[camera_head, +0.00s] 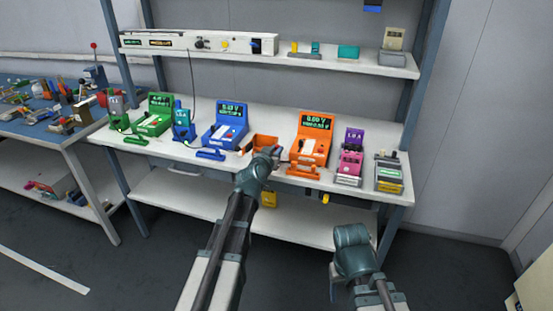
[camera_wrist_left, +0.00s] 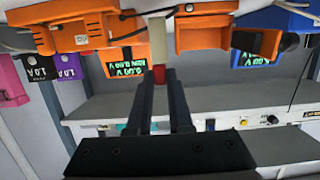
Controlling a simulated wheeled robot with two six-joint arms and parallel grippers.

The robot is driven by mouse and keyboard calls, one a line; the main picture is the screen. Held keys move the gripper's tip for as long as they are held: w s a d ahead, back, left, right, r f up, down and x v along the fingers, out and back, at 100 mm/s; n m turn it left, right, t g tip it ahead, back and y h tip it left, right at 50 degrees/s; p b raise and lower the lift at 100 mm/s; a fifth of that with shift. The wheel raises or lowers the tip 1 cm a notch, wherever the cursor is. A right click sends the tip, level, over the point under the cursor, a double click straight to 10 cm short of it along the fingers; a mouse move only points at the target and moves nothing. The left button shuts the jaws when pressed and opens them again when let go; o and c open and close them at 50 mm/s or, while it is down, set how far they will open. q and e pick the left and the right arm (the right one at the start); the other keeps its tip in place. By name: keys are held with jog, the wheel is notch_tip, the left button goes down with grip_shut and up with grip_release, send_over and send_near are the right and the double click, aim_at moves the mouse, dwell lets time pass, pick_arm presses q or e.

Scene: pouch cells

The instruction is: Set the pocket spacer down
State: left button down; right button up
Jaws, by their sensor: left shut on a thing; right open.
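My left gripper (camera_head: 271,152) is over the front of the middle shelf, beside the orange open bin (camera_head: 263,142). In the left wrist view its two dark fingers (camera_wrist_left: 160,77) are shut on a small piece with a red end (camera_wrist_left: 159,74) and a pale flat strip (camera_wrist_left: 158,38), which I take for the pocket spacer. The strip's far end reaches between the orange tester (camera_wrist_left: 118,32) and the orange bin (camera_wrist_left: 205,35). I cannot tell whether it touches anything. My right gripper (camera_head: 350,250) hangs low, in front of the shelf; its fingers are mostly hidden.
Green (camera_head: 155,115), blue (camera_head: 226,124) and orange (camera_head: 313,140) testers line the shelf. A purple and pink device (camera_head: 350,165) and a grey and yellow one (camera_head: 389,175) stand at the right. A cluttered blue table (camera_head: 40,125) is at left.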

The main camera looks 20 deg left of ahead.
pick_arm(q)
jog(key=shift+f+b, duration=0.75)
jog(key=shift+f, duration=0.45)
pick_arm(e)
jog(key=shift+d+f, duration=0.15)
jog(key=shift+f, duration=0.45)
jog(key=shift+d+f, duration=0.15)
jog(key=shift+f, duration=0.45)
pick_arm(q)
jog(key=shift+f, duration=0.25)
jog(key=c, duration=0.8)
grip_release()
jog(key=shift+r, duration=0.1)
jog(key=shift+c, duration=0.2)
pick_arm(e)
jog(key=shift+f, duration=0.15)
pick_arm(q)
jog(key=shift+r, duration=0.15)
jog(key=shift+s+r, duration=0.15)
jog(key=shift+s, duration=0.05)
jog(key=p+v, duration=0.2)
jog(key=v, duration=0.9)
jog(key=shift+s+p, duration=0.3)
jog(key=shift+p, duration=0.1)
pick_arm(e)
notch_tip(320, 180, up, 3)
jog(key=shift+r, duration=0.1)
